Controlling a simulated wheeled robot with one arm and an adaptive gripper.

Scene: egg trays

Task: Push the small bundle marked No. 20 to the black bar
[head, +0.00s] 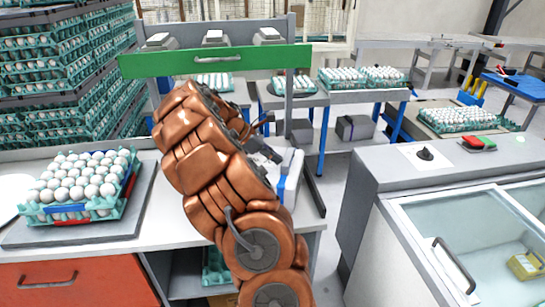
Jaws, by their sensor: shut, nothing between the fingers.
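My copper-coloured arm reaches across the white table. My gripper (270,155) is at the arm's far end, partly hidden behind the arm, with its fingers shut and empty. A white bundle with a blue band (291,180) stands on the table just right of the arm; the arm covers its left part. The gripper's tip is close to the bundle's upper left; I cannot tell whether they touch. No number is readable on it. A black bar (316,190) runs along the table's right edge, just right of the bundle, with a narrow gap visible.
A tray of white eggs (82,185) sits on a grey plate at the left of the table. A green-fronted shelf (215,62) stands above the table's back. A grey cabinet with glass lids (380,170) stands at the right, across a floor gap.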

